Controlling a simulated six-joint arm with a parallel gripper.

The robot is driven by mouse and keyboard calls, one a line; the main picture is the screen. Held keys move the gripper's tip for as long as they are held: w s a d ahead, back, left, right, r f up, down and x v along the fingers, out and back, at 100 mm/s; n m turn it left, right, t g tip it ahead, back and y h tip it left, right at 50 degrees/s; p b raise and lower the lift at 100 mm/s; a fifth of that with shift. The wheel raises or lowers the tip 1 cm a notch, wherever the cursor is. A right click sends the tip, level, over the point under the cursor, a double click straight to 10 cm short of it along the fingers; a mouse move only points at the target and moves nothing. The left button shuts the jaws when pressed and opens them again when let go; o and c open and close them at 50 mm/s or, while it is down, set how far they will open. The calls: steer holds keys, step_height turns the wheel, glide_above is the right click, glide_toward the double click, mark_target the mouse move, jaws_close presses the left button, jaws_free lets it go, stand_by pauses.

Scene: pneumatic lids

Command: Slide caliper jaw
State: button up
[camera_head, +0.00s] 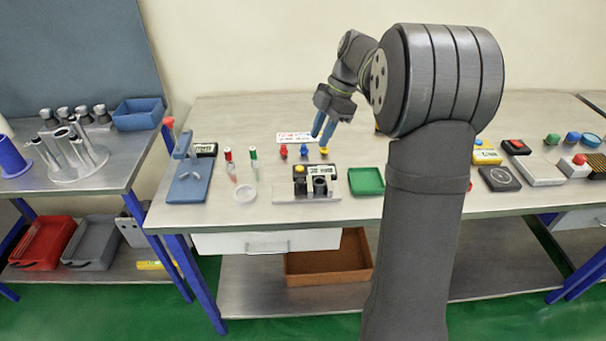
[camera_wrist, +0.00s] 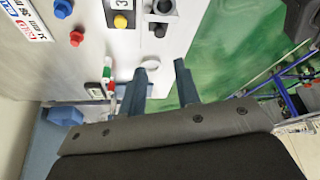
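A bench device that looks like the caliper, with a digital display, a yellow knob and dark jaw-like blocks (camera_head: 320,185), stands on a light grey base at the front middle of the table. In the wrist view its display, yellow knob (camera_wrist: 120,21) and dark parts show at the top, partly cut off. I cannot tell which part is the sliding jaw. My gripper (camera_head: 323,131) is above the table, behind and above the device and apart from it. Its two blue fingers are spread with nothing between them; they also show in the wrist view (camera_wrist: 160,72).
Red, blue and yellow knobs (camera_head: 304,152) stand behind the device. A green tray (camera_head: 366,181) is to its right. A small round dish (camera_head: 244,194), red- and green-capped tubes (camera_head: 253,166) and a blue stand (camera_head: 188,184) are to its left. The table's front edge is close.

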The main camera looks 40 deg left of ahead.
mark_target(300, 180)
steer(key=x, duration=1.3)
steer(key=shift+f, duration=0.1)
